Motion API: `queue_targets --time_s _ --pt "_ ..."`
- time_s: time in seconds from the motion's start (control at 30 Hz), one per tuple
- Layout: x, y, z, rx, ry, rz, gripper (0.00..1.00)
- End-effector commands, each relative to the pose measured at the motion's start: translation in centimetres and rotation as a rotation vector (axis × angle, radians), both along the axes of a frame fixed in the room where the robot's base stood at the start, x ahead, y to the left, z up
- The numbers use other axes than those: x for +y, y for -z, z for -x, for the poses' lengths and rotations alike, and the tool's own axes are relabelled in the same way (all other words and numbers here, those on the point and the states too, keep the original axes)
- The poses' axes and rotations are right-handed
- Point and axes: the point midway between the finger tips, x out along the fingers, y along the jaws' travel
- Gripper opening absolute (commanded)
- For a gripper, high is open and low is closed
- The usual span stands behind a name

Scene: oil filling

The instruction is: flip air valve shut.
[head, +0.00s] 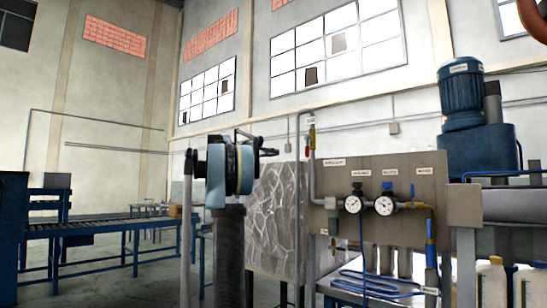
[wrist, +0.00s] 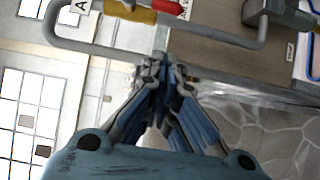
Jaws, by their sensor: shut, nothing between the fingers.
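The air valve shows in the wrist view as a yellow fitting (wrist: 132,12) on a grey pipe, with a red handle (wrist: 168,7) at the top edge, partly cut off. In the head view the valve (head: 312,127) is small, high on the upright pipe at the panel's left end, under a small white label. My gripper (wrist: 168,66) is shut and empty. Its fingertips show below the red handle in the wrist view, apart from it in the picture. In the head view my gripper (head: 270,152) points right, toward the pipe, left of the valve.
The brown panel (head: 330,180) carries two gauges (head: 368,204) and blue-handled valves. A grey pipe (wrist: 235,40) bends around near my fingertips. A blue motor (head: 461,90) stands at right. A blue conveyor (head: 90,230) is at left.

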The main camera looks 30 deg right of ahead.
Motion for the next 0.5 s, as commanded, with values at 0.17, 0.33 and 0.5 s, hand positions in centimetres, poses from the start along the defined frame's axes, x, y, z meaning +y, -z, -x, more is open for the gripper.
queue_targets --time_s 0.17,0.33,0.5 --pt "-3.2 0.0 0.7 0.0 0.004 0.0 0.0" --pt "-6.1 0.0 1.3 0.0 0.003 0.0 0.0" --pt "-8.2 0.0 2.6 0.0 0.002 0.0 0.0"
